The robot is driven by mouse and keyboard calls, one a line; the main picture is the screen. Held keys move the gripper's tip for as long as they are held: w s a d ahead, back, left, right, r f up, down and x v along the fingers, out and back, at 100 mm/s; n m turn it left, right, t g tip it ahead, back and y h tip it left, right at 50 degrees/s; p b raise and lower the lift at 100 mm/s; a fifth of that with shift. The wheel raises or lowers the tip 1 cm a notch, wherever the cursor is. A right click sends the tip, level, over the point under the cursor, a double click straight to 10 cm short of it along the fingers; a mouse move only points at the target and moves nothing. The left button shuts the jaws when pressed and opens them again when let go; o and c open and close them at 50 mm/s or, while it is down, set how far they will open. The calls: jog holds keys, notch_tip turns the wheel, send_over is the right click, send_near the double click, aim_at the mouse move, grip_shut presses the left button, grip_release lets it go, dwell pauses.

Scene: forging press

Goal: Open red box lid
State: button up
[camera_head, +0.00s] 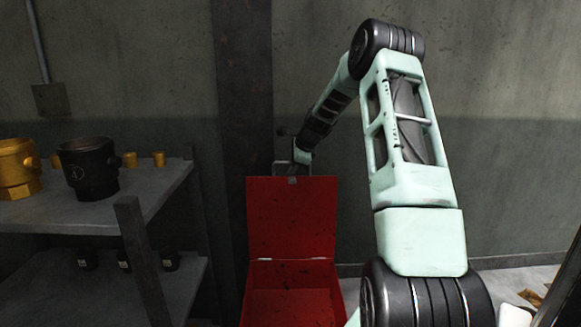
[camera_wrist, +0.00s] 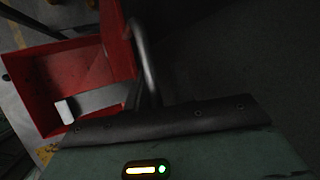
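The red box (camera_head: 292,305) stands on the floor at the lower middle of the head view. Its red lid (camera_head: 291,222) stands upright at the back, and the inside of the box shows. A grey handle (camera_head: 278,168) sits at the lid's top edge. My gripper (camera_head: 298,168) is at this top edge, partly hidden behind the lid. In the wrist view, the open box (camera_wrist: 35,85) is at left, with the lid (camera_wrist: 118,42) edge-on. The curved handle bar (camera_wrist: 146,60) runs down to my gripper (camera_wrist: 150,100). The fingers are too dark to tell whether they grip it.
A grey shelf (camera_head: 90,212) stands at left, holding a black die part (camera_head: 88,170), a gold one (camera_head: 17,168) and small gold cylinders. A dark column and wall are close behind the box. Floor shows at lower right, with some debris (camera_head: 530,298).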

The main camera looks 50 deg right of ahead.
jog(key=shift+a+f, duration=0.1)
jog(key=shift+a, duration=0.1)
jog(key=b+v, duration=0.7)
jog(key=v, duration=1)
jog(key=shift+d+r, duration=0.2)
jog(key=shift+r, duration=0.15)
jog(key=shift+s, duration=0.1)
